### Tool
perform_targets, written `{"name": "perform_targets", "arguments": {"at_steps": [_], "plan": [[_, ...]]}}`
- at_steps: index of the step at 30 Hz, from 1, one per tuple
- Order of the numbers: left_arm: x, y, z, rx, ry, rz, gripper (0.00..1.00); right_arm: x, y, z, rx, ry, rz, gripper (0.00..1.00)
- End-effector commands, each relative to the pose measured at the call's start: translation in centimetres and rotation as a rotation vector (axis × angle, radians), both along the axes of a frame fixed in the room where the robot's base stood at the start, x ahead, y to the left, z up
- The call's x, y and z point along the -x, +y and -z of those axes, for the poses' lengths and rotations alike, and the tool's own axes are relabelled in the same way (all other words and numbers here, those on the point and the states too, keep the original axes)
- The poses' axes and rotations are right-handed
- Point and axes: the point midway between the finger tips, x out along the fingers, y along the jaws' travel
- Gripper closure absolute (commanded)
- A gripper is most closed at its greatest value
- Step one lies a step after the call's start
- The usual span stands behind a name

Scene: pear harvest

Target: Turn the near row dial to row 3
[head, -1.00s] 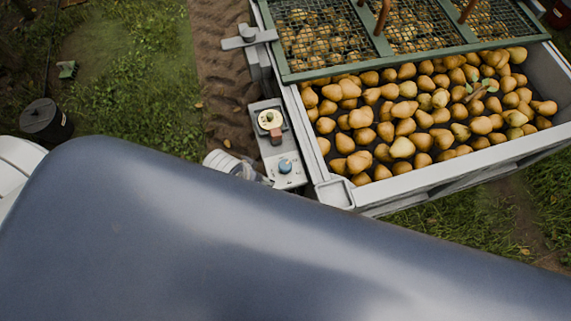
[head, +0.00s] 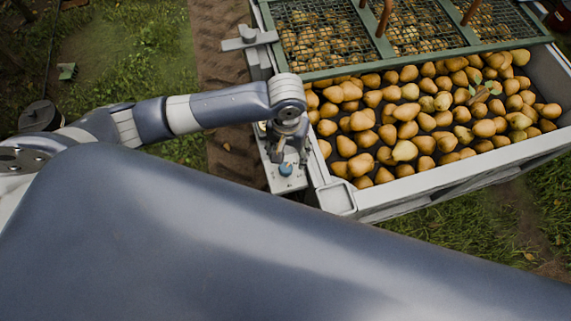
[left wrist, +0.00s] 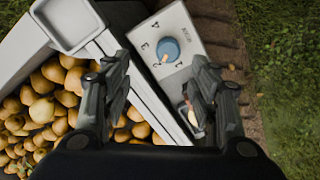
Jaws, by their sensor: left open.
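The control panel (head: 285,183) is a pale narrow box along the crate's left side. Its blue dial (head: 286,169) is the nearer knob; it also shows in the left wrist view (left wrist: 168,48). Numerals surround it, with a 3 at its left. A pale pointer mark shows on the dial's lower-left side. My left gripper (head: 290,153) is above the panel, just beyond the blue dial. In the left wrist view its fingers (left wrist: 165,88) are spread and empty, with the dial beyond the tips. The far cream dial is mostly hidden by the gripper. My right gripper is out of view.
The grey crate (head: 335,200) full of pears (head: 400,130) stands right beside the panel. A green mesh frame (head: 420,58) covers its far part. A dark bucket (head: 40,115) stands at left. Soil and grass lie left of the panel.

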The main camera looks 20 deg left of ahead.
Motion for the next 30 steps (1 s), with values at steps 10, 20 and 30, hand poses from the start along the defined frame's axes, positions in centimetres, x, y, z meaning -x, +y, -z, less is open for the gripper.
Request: {"name": "perform_targets", "arguments": {"at_steps": [10,20,30], "plan": [[-0.4,1.2,2.7,-0.032,0.014,-0.039,0.45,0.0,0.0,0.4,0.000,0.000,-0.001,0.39],[-0.5,1.1,8.8,-0.033,0.011,-0.036,0.45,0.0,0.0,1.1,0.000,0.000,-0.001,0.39],[-0.5,1.1,10.9,-0.030,0.009,-0.035,0.45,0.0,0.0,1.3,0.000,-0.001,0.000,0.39]]}}
